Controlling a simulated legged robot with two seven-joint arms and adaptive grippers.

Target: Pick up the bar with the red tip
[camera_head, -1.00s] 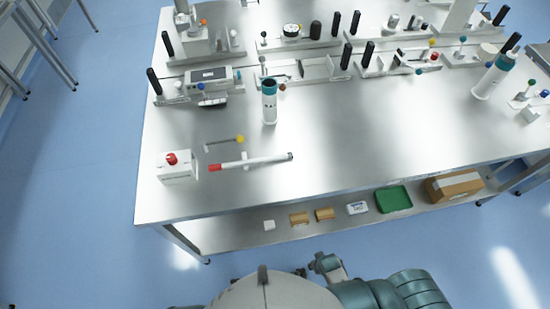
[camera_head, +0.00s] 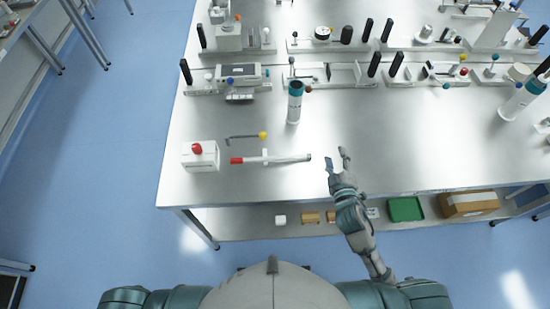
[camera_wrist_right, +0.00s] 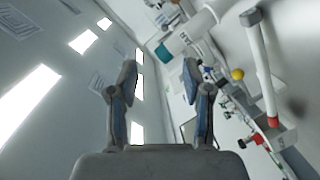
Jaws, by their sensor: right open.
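The bar with the red tip (camera_head: 285,158) is a thin white rod lying left to right near the table's front edge. Its red end points left, and a small white support sits at its middle. In the right wrist view the white bar (camera_wrist_right: 262,70) shows at the right, off to the side of the fingers. My right gripper (camera_head: 337,161) is open and empty, a little right of the bar's plain end. Its two fingers are apart in the wrist view (camera_wrist_right: 159,82). My left gripper is not in view.
A white box with a red button (camera_head: 201,157) stands left of the bar. A teal-capped bottle (camera_head: 294,105) stands farther back. The table's right middle (camera_head: 430,135) is clear. A shelf below holds a green tray (camera_head: 405,209).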

